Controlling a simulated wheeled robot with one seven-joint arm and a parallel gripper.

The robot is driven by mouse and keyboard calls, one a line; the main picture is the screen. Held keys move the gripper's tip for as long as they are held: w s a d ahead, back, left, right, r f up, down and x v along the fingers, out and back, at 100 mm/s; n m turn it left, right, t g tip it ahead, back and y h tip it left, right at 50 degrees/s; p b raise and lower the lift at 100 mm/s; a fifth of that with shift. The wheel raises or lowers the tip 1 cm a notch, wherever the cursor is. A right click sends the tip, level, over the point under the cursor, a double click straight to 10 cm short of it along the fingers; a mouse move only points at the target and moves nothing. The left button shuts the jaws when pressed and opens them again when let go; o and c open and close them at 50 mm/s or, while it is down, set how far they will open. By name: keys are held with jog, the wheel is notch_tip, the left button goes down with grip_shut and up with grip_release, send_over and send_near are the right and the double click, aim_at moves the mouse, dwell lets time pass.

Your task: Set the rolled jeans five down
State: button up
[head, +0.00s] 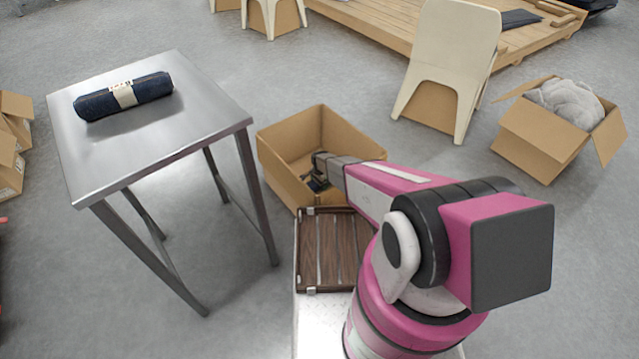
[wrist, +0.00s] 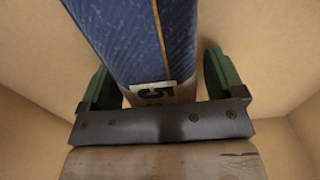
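My gripper (head: 318,180) is down inside an open cardboard box (head: 285,147) in the head view. In the wrist view, a dark blue rolled pair of jeans (wrist: 150,38) lies between the two dark green fingers of my gripper (wrist: 162,80). A pale band with a label (wrist: 154,94) reading 5 faces the camera. The left finger is close against the roll; a narrow strip of tan shows between the roll and the right finger. I cannot tell whether the fingers grip it. In the head view, only a small dark patch shows at the gripper.
Another dark rolled pair of jeans (head: 156,90) with a pale band lies on the metal table (head: 90,150) at left. A wooden slatted panel (head: 335,248) is in front of the box. A box with grey cloth (head: 540,135) and a pale chair (head: 450,60) stand at right.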

jog(key=shift+r, duration=0.1)
notch_tip(320, 180, up, 12)
jog(key=s+d+r+n, duration=0.3)
jog(key=s+d+r, duration=0.2)
jog(key=s+r, duration=0.4)
jog(key=s+d+r+n, duration=0.4)
jog(key=s+r, duration=0.5)
jog(key=r, duration=0.7)
jog(key=s+d+r+n, duration=0.3)
jog(key=s+d+r, duration=0.4)
jog(key=r, duration=0.6)
jog(key=s, duration=0.2)
jog(key=shift+s+n, duration=0.3)
jog(key=shift+n, duration=0.1)
